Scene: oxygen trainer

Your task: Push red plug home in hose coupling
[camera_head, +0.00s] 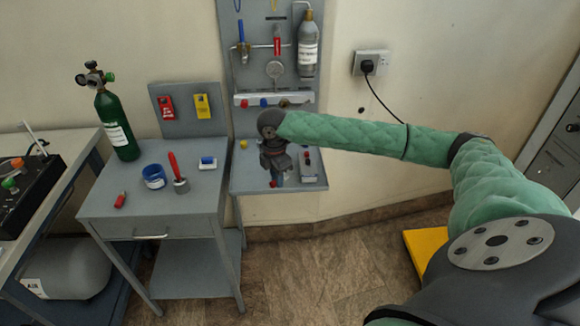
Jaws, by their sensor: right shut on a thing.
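My right gripper (275,174) points down over the grey shelf of the wall panel and is shut. A small bit of red, which I take to be the red plug (272,184), shows at its fingertips. A bluish part shows just beside it, perhaps the hose coupling, but the gripper hides most of it. I cannot tell how deep the plug sits in the coupling. My left gripper is out of view.
A grey side table (140,222) at the left bears a green cylinder (118,135), a blue ring-shaped roll (154,177), a red-handled brush (178,172) and a small red piece (120,200). A grey bottle (308,45) hangs on the panel above.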

